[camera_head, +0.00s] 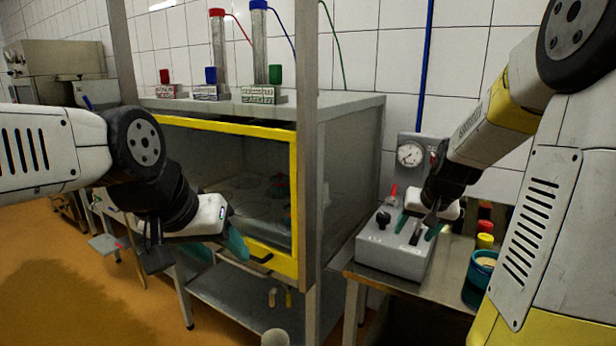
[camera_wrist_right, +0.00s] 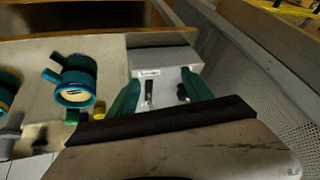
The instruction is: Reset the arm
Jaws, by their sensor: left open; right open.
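My left gripper (camera_head: 220,247) hangs in front of the yellow-framed cabinet in the head view, its teal fingers apart with nothing between them. My right gripper (camera_head: 418,226) is above the grey control box (camera_head: 392,254) on the right table. In the right wrist view its two teal fingers (camera_wrist_right: 160,92) are spread over the control box (camera_wrist_right: 163,62), with a slot and a dark knob showing between them. I see nothing held in either gripper. Whether the right fingers touch the box cannot be told.
The cabinet (camera_head: 228,123) with its yellow frame stands in the middle, behind a grey post (camera_head: 306,150). A teal cup (camera_head: 478,282) and red and yellow capped items (camera_head: 485,234) stand right of the box. A gauge (camera_head: 411,154) is behind it. Orange floor (camera_head: 80,300) is open at left.

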